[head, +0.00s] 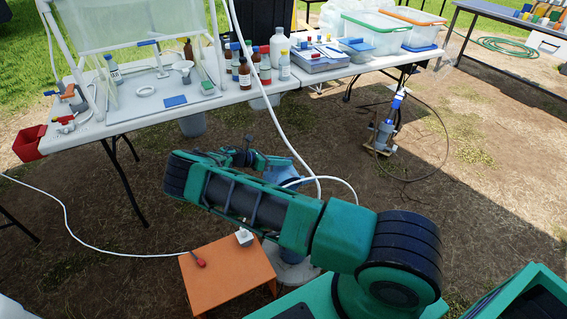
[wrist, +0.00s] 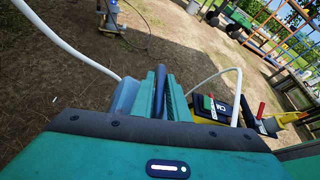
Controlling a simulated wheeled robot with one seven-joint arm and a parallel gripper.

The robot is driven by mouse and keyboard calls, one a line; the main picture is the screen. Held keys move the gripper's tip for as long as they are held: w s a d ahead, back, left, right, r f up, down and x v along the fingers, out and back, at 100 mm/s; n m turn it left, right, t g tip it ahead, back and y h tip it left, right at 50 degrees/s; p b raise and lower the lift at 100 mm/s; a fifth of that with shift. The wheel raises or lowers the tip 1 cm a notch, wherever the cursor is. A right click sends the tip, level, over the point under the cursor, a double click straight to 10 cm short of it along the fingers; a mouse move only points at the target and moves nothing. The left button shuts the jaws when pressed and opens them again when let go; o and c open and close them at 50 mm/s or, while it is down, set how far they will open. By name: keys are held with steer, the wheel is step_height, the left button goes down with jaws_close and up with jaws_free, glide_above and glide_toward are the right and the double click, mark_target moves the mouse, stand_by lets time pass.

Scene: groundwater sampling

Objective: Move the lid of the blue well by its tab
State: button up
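A light-blue piece, apparently the lid of the blue well (head: 285,172), shows just behind my arm in the head view. It also shows beside my left finger in the wrist view (wrist: 122,96). My gripper (wrist: 161,95) has its two green fingers close together with a dark-blue upright bar, apparently the lid's tab (wrist: 160,78), between them. The fingers look shut on this bar. My arm hides most of the well in the head view; a grey round base (head: 291,272) shows below it. I cannot tell whether the lid touches the well.
An orange stool (head: 230,277) with a red-handled tool stands at the lower left. White tables (head: 140,105) with bottles and bins run across the back. A white hose (head: 272,110) hangs close to my gripper. Open dirt lies to the right.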

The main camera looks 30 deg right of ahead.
steer(key=shift+a, duration=0.1)
steer(key=v, duration=1)
steer(key=shift+a, duration=0.25)
steer(key=shift+w+r, duration=0.1)
steer(key=shift+r, duration=0.05)
steer(key=s+d+r+m+g+y, duration=0.1)
steer(key=s+d+r+m+y, duration=0.2)
steer(key=s+d+r+m, duration=0.4)
steer(key=s+d+r+m+g+y, duration=0.1)
steer(key=s+d+r+m+y, duration=0.2)
steer(key=s+r, duration=0.4)
steer(key=s+d+r+m+g+y, duration=0.1)
steer(key=s+d+r+m+y, duration=0.35)
steer(key=r, duration=0.45)
steer(key=s+a+r+m+t+y, duration=0.1)
steer(key=s+a+r+m, duration=0.1)
steer(key=s, duration=0.8)
steer(key=s+a+r+m+t+y, duration=0.1)
steer(key=s+r+m, duration=0.4)
steer(key=s, duration=0.5)
steer(key=s+a+r+m+t+y, duration=0.1)
steer(key=s+a+r+m+t, duration=0.1)
steer(key=s, duration=0.8)
steer(key=a+r+m, duration=0.1)
steer(key=r+m, duration=0.1)
steer(key=m, duration=0.1)
steer(key=shift+s+a+t, duration=0.25)
steer(key=shift+s+t, duration=0.05)
steer(key=shift+t, duration=0.1)
